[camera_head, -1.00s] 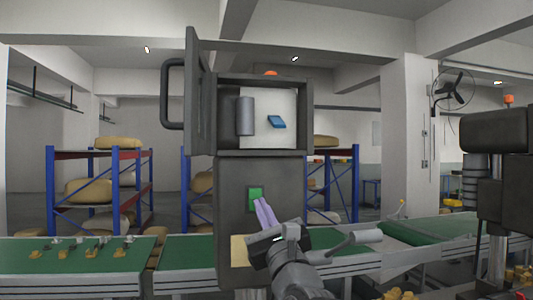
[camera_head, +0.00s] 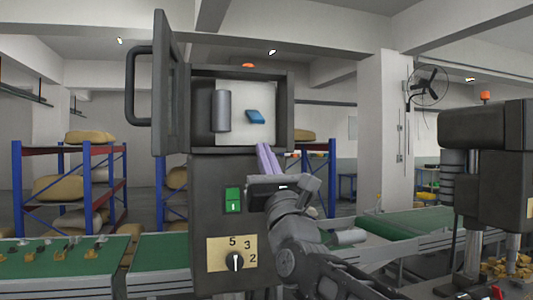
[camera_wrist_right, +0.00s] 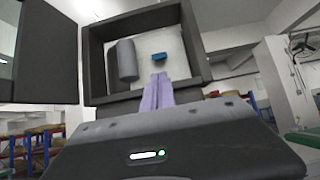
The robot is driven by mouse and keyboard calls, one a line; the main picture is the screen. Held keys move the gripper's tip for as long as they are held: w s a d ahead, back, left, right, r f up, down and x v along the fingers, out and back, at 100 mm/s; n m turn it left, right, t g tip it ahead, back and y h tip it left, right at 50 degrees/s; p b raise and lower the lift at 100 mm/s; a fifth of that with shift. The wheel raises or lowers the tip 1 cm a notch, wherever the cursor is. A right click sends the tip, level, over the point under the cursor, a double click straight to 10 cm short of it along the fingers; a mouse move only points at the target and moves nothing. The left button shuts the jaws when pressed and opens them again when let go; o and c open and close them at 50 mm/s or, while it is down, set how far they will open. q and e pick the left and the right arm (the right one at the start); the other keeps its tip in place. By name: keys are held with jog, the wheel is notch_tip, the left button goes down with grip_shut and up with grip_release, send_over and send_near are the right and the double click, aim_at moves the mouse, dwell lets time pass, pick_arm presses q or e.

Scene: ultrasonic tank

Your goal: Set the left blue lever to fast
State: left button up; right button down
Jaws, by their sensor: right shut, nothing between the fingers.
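The blue lever (camera_head: 255,117) sits on the white back panel inside the open cabinet box (camera_head: 291,112), to the right of a grey cylinder (camera_head: 221,111). It also shows in the right wrist view (camera_wrist_right: 158,57), above the fingertips. No fast marking can be read. My right gripper (camera_head: 266,150) points up, its purple fingers together and empty, at the lower right front of the box opening, below the lever and apart from it. In the right wrist view the closed fingers (camera_wrist_right: 158,80) reach toward the lower edge of the opening. My left gripper is not in view.
The box's dark door (camera_head: 168,85) stands open on the left. Below the box are a green switch (camera_head: 232,200) and a numbered dial (camera_head: 235,262). Green conveyors (camera_head: 165,246) run on both sides. A dark machine (camera_head: 485,150) stands at the right.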

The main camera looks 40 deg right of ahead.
aim_at(255, 117)
jog(key=p+x, duration=0.3)
jog(key=x, duration=0.3)
jog(key=shift+w+d+r, duration=0.1)
jog(key=shift+w+r, duration=0.1)
jog(key=shift+w, duration=0.05)
jog(key=shift+s+d+r+g+p, duration=0.15)
jog(key=shift+r+g+p, duration=0.2)
jog(key=shift+p, duration=0.4)
jog(key=shift+d+g+p, duration=0.1)
jog(key=shift+g+p, duration=0.55)
jog(key=shift+p, duration=0.1)
jog(key=shift+s+a+r+g+p, duration=0.2)
jog(key=shift+g+p, duration=0.1)
jog(key=shift+p, duration=0.35)
